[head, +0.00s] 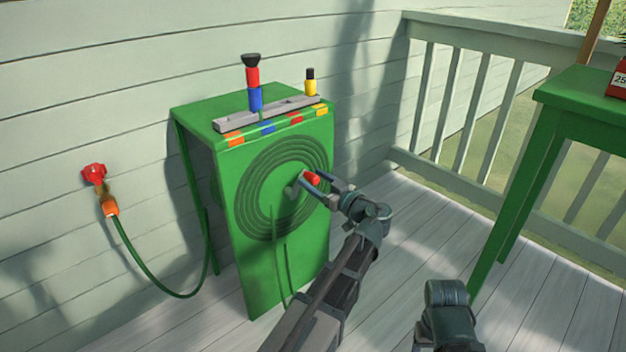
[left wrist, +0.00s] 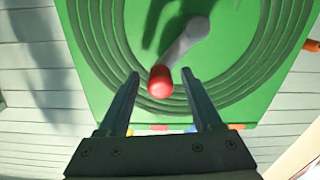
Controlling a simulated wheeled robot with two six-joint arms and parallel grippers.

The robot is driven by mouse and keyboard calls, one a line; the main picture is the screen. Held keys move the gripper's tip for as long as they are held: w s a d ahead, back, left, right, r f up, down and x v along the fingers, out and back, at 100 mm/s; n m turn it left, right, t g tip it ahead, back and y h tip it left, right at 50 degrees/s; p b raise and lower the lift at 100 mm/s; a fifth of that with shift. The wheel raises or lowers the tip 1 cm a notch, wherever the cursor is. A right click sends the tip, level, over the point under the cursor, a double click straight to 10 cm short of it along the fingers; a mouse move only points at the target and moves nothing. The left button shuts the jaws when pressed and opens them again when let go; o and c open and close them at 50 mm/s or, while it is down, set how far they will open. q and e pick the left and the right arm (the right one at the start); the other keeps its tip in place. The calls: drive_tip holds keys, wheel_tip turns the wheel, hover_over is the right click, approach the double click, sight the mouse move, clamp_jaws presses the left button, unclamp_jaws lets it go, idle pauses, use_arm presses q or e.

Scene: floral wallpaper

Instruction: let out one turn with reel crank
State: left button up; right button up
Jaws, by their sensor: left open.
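The green hose reel cabinet (head: 255,275) stands against the wall, with a round coil (head: 245,190) on its front face. The grey crank arm (head: 292,190) ends in a red knob (head: 313,178), at the coil's right side in the head view. My left gripper (head: 316,187) is open at the knob. In the left wrist view, the knob (left wrist: 160,80) sits between the fingertips (left wrist: 160,74), with a gap on each side. The crank arm (left wrist: 186,42) runs from it up and right to the hub. My right gripper is out of view; only part of that arm shows.
A grey rack (head: 225,124) with coloured nozzles stands on the cabinet. A red tap (head: 94,173) on the wall feeds a green hose (head: 150,281). A green table (head: 575,105) stands at right, before the white railing (head: 480,95). The deck between is clear.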

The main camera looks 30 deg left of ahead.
use_arm(q)
drive_tip(key=shift+w+a, duration=0.1)
drive_tip(key=shift+a, duration=0.2)
drive_tip(key=shift+c, duration=0.3)
clamp_jaws()
idle(1.0)
